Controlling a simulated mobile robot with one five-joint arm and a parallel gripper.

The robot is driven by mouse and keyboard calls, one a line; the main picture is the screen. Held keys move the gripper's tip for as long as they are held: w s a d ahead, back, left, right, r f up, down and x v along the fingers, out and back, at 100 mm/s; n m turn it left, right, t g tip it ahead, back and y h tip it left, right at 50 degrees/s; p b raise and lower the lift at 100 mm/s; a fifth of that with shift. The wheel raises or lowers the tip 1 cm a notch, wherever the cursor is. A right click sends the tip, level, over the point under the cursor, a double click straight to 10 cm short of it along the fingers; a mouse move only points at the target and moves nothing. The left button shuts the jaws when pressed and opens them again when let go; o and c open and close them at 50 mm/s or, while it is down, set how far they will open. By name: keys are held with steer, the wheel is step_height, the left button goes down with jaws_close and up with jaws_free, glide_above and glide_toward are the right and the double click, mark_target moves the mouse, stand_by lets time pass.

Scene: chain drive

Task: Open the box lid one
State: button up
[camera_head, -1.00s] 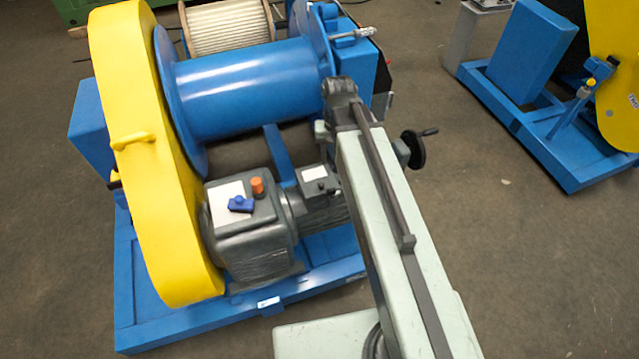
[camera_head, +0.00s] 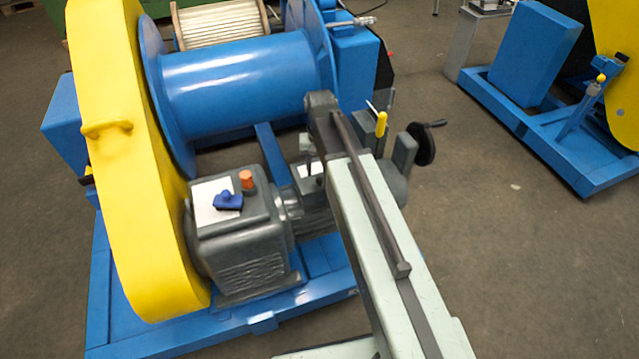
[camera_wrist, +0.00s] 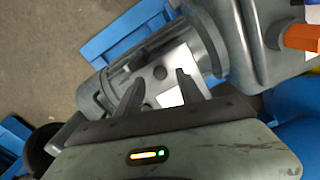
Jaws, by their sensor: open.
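A small grey box with a flat lid (camera_head: 303,170) sits on the grey motor in the head view, partly covered by my arm. In the wrist view, the lid (camera_wrist: 150,82) carries a white label and small dark round knobs. My gripper (camera_wrist: 160,82) is open. Its two dark fingers reach over the lid, with a dark knob and part of the white label showing between them. I cannot tell whether the fingers touch the lid. In the head view the gripper is mostly hidden at the arm's end.
The grey gearbox (camera_head: 240,245) with an orange cap (camera_head: 247,179) and blue knob (camera_head: 228,201) stands left of my arm. A yellow guard (camera_head: 125,180) and blue drum (camera_head: 245,85) lie beyond. A black handwheel (camera_head: 423,145) is right of the arm.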

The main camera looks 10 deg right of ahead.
mark_target(319, 179)
step_height(319, 179, down, 4)
steer(key=b, duration=0.3)
steer(key=shift+f, duration=0.15)
jaws_close()
stand_by(1.1)
